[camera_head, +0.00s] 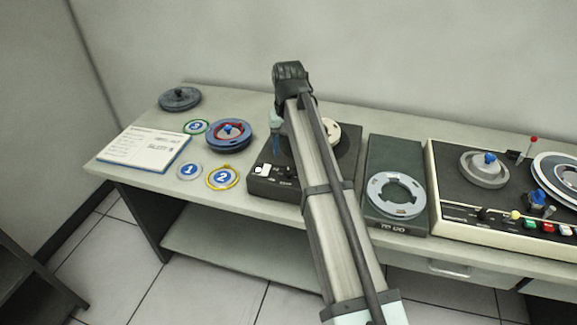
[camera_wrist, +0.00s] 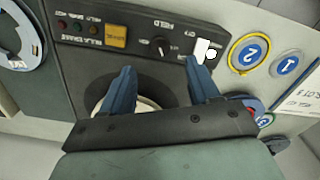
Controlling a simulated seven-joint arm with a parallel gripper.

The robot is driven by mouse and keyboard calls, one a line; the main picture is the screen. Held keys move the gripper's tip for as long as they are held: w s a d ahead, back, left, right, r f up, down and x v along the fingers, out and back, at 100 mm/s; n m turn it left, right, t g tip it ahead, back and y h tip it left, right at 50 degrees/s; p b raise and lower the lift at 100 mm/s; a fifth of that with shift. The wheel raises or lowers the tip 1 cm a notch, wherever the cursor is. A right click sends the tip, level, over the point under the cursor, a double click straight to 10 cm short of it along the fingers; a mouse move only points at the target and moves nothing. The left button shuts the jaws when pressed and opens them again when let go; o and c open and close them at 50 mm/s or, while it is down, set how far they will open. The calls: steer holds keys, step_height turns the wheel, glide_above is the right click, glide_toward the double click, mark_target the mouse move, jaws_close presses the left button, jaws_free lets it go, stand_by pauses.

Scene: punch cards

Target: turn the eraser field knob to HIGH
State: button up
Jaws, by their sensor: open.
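The bulk eraser is a dark box (camera_head: 262,188), partly hidden behind my arm in the head view. Its panel also shows in the wrist view, with a small black field knob (camera_wrist: 160,46) beside the word FIELD. The knob has a pale pointer mark, but its setting is too small to read. My gripper (camera_wrist: 160,68) is open, with its two blue fingers apart over the eraser. The knob lies beyond the fingertips, roughly midway between them in the picture. Nothing is between the fingers. In the head view only part of a blue finger shows beside the arm.
A white rocker switch (camera_wrist: 203,50) and an orange button (camera_wrist: 116,37) flank the knob. Numbered discs (camera_head: 223,177), a blue reel (camera_head: 229,134) and a paper sheet (camera_head: 145,150) lie left. A grey reel unit (camera_head: 379,224) and a tape machine (camera_head: 445,195) stand right.

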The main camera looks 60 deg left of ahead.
mark_target(289, 170)
step_height(289, 170, down, 8)
steer(key=shift+r, duration=0.1)
stand_by(0.4)
steer(key=c, duration=1)
